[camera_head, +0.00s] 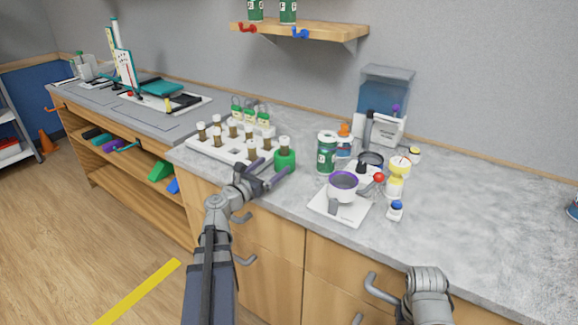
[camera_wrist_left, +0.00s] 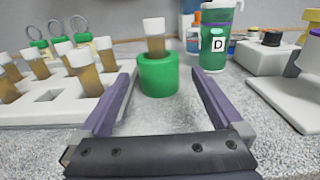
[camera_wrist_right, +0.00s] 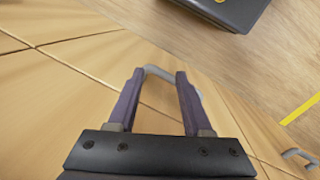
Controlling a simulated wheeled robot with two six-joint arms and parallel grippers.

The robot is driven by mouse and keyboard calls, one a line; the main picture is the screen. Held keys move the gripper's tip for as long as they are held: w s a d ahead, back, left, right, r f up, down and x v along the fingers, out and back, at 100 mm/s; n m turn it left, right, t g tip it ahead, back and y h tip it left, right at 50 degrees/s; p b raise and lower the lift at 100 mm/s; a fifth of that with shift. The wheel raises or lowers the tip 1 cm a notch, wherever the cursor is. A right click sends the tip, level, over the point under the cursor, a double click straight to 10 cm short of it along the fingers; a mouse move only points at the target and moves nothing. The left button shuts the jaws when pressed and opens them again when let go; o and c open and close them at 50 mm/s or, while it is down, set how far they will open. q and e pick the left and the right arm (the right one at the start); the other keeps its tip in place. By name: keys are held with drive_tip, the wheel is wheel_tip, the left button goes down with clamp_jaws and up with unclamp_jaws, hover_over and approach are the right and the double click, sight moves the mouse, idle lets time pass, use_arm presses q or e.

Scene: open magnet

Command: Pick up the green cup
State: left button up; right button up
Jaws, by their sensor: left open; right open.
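The green cup (camera_head: 285,162) is a short round green holder on the grey counter, with a brown, white-capped vial (camera_head: 284,143) upright in it. My left gripper (camera_head: 271,167) is open. In the left wrist view the cup (camera_wrist_left: 158,78) stands upright ahead, at the fingertips and between their lines; no contact shows. My right gripper (camera_wrist_right: 160,73) is open and empty, low in front of the wooden cabinet fronts. A grey drawer handle (camera_wrist_right: 158,71) shows behind its fingertips; I cannot tell whether they touch.
A white rack (camera_head: 207,147) of vials stands left of the cup. A green lettered canister (camera_head: 326,158) stands to its right, with a purple-rimmed white bowl on a scale (camera_head: 325,209) in front. The right of the counter (camera_head: 490,210) is mostly clear.

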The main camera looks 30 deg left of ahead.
sight(281, 157)
use_arm(q)
drive_tip(key=shift+w, duration=0.3)
drive_tip(key=shift+w+d+r, duration=0.1)
drive_tip(key=shift+w, duration=3.65)
drive_tip(key=c, duration=1.3)
drive_tip(key=shift+r+p, duration=0.1)
drive_tip(key=shift+p, duration=0.2)
drive_tip(key=shift+c, duration=0.2)
wheel_tip(281, 157, up, 10)
drive_tip(key=p, duration=0.9)
drive_tip(key=shift+p, duration=0.4)
